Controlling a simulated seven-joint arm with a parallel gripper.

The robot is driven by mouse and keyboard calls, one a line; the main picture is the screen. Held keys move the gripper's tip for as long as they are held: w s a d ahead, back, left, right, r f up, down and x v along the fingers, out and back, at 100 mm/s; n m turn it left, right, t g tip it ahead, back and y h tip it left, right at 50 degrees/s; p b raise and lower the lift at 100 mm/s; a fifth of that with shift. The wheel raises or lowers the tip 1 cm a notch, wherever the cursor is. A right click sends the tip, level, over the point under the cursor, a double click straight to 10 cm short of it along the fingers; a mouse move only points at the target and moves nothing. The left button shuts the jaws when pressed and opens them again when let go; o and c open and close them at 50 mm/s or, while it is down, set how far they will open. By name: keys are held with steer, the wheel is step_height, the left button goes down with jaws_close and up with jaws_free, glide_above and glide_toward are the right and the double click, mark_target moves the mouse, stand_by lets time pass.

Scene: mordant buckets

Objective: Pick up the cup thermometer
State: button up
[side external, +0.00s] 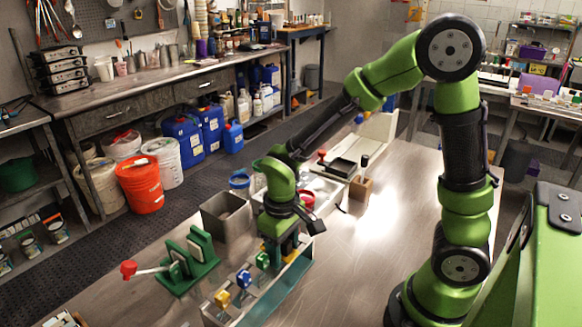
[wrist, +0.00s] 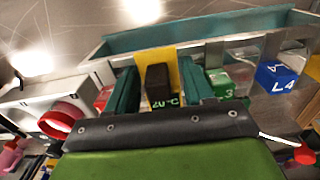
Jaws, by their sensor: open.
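My gripper (side external: 283,243) is low over a long narrow rack (side external: 268,304) in the side external view. A yellow piece (wrist: 172,58) stands just behind this block. I cannot tell whether the fingers touch it. I cannot tell for sure which thing is the cup thermometer; the dark block is partly hidden and its markings are hard to read.
A green block (wrist: 222,84) and a blue block (wrist: 274,76) sit beside the fingers. A green stand (side external: 190,258) with a red-knobbed handle (side external: 128,270), a grey bin (side external: 226,215) and a wooden block (side external: 360,188) are nearby. The bench to the right is clear.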

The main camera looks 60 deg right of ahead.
steer(key=shift+c, duration=0.4)
steer(key=c, duration=0.7)
steer(key=shift+r, duration=0.2)
step_height(320, 180, up, 9)
steer(key=w+d+r+m, duration=0.1)
steer(key=w+d+m, duration=0.2)
steer(key=d, duration=0.6)
steer(key=w+d+r+m, duration=0.1)
steer(key=w+d+m, duration=0.2)
steer(key=d+m, duration=0.3)
steer(key=shift+d, duration=1.5)
steer(key=shift+w+r, duration=0.1)
